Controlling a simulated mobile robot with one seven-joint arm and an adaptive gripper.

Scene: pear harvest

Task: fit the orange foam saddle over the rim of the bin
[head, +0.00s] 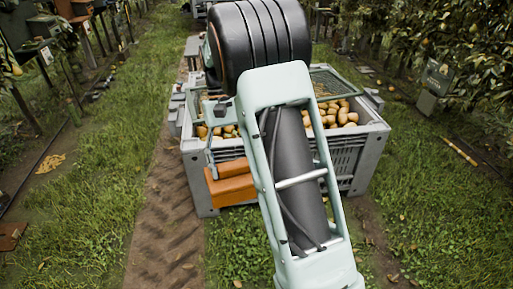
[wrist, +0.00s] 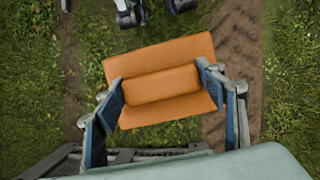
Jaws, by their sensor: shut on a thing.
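The orange foam saddle (head: 232,184) shows in front of the bin's near wall, left of my arm. In the wrist view, the saddle (wrist: 163,84) lies between the two fingers of my gripper (wrist: 158,88), which is shut on it. It has a raised middle band and a flap on either side. The grey bin (head: 199,178) stands behind it, holding many pears. The bin's dark rim (wrist: 128,157) crosses the bottom of the wrist view. A strip of grass shows between rim and saddle, so they look apart there. My arm hides the middle of the near rim.
Pears (head: 342,113) fill the bin. A bare dirt track (head: 160,215) runs along the left, with open grass on both sides. A sign (head: 437,76) and a striped pole (head: 456,151) are at the right. Trees line both sides.

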